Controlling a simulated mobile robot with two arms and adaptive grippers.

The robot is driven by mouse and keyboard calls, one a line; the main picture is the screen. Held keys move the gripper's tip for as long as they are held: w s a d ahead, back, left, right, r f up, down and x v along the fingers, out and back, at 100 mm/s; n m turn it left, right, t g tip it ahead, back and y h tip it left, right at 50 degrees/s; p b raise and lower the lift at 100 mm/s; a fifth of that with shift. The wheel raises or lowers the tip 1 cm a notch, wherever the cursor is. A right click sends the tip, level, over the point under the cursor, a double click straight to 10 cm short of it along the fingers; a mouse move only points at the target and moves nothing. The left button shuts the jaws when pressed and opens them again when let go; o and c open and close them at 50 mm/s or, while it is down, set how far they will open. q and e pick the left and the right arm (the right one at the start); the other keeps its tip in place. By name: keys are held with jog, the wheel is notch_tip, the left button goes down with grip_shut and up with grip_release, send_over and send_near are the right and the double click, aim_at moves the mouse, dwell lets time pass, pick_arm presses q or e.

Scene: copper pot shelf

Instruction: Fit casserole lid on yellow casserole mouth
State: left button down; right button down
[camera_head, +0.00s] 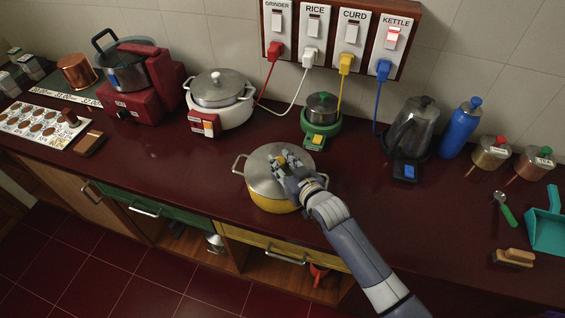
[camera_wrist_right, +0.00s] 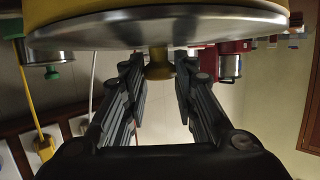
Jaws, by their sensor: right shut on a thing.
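The yellow casserole (camera_head: 272,203) stands on the dark red counter near its front edge, with a metal handle on each side. The round steel casserole lid (camera_head: 262,172) lies over its mouth and looks about level and centred. In the right wrist view the lid (camera_wrist_right: 90,32) is against the yellow casserole body (camera_wrist_right: 150,10); I cannot tell whether it is fully seated. My right gripper (camera_head: 284,163) is shut on the lid's yellow knob, and the knob (camera_wrist_right: 159,64) shows between the fingers (camera_wrist_right: 158,88). My left gripper is not in view.
A kettle (camera_head: 414,125), blue bottle (camera_head: 461,128), spoon (camera_head: 505,208), brush (camera_head: 513,258) and teal dustpan (camera_head: 546,230) are to the right.

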jog(key=shift+f, duration=0.15)
jog(key=c, duration=1.2)
grip_release()
jog(key=v, duration=1.2)
